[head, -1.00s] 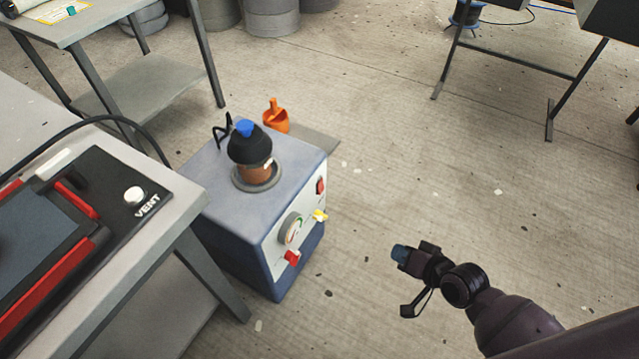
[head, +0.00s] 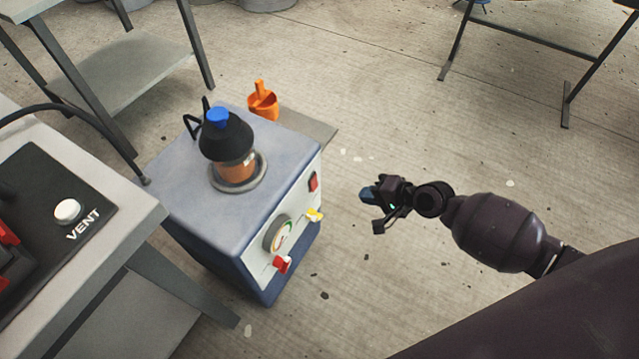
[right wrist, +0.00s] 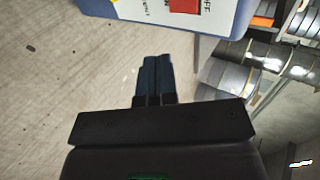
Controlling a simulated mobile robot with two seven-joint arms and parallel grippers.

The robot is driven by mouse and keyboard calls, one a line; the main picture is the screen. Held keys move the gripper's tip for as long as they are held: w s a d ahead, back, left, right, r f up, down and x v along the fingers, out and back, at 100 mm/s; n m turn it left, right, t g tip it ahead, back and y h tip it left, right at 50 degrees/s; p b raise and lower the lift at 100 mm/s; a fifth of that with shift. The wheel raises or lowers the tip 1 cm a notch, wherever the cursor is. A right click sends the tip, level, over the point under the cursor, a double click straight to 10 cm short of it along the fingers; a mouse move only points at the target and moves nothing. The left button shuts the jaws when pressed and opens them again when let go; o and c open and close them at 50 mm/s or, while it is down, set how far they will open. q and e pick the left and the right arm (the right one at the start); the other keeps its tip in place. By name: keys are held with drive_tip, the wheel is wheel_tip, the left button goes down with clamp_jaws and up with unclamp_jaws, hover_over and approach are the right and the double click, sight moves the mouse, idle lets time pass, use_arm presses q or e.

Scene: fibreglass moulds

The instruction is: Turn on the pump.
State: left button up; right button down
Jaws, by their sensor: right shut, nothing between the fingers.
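The pump (head: 205,215) is a blue-grey box standing on the floor left of centre in the head view. Its pale front panel carries a red switch (head: 313,182) near the top, a round gauge (head: 279,235), a yellow valve handle (head: 314,215) and a red valve handle (head: 282,264). In the right wrist view the red switch (right wrist: 187,5) shows at the top edge, with partly cut-off lettering ending in "FF" beside it. My right gripper (head: 368,194) is shut and empty, right of the panel and apart from it. Its blue fingertips (right wrist: 154,62) point toward the pump. My left gripper is out of view.
A black and brown canister with a blue cap (head: 226,145) stands on the pump top. An orange scoop-like container (head: 263,102) is behind it. A bench with a VENT button (head: 68,211) is at the left. The floor right of the pump is clear.

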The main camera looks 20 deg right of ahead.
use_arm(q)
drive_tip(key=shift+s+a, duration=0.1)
use_arm(e)
drive_tip(key=b, duration=0.3)
approach(316, 187)
drive_tip(key=s+f+x, duration=0.1)
drive_tip(key=x, duration=0.5)
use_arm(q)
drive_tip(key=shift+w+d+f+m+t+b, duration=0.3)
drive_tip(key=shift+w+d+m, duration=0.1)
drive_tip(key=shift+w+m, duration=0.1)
use_arm(e)
drive_tip(key=shift+w+a, duration=0.2)
drive_tip(key=shift+w, duration=0.65)
drive_tip(key=shift+w+a, duration=0.15)
drive_tip(key=shift+w, duration=0.05)
